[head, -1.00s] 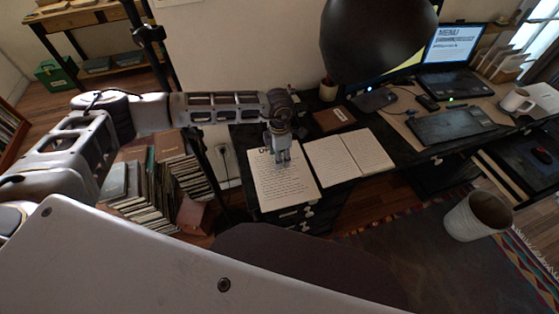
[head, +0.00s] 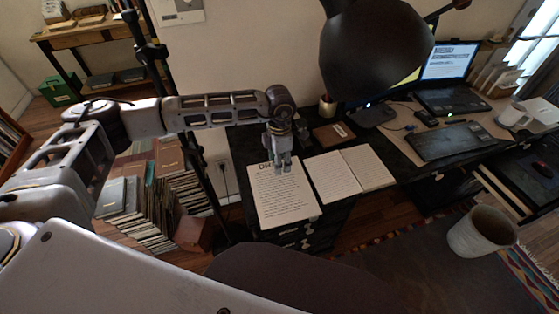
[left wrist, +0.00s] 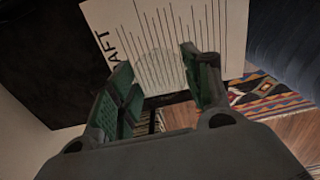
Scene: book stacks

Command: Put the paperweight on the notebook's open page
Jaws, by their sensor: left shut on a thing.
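A clear, round, glass-like paperweight (left wrist: 160,68) shows faintly between my left fingers in the left wrist view, over a printed sheet. My left gripper (head: 282,170) is shut on it, above the upper part of the "DRAFT" sheet (head: 285,202). In the left wrist view the two green-padded fingers (left wrist: 162,85) stand on either side of it. I cannot tell whether it touches the sheet. The open notebook (head: 335,178) lies just right of the sheet, with two lined pages and nothing on them. My right gripper is not in view.
A black lamp (head: 375,40) hangs over the desk's back. A brown book (head: 333,134) and a small pot (head: 327,106) stand behind the notebook.

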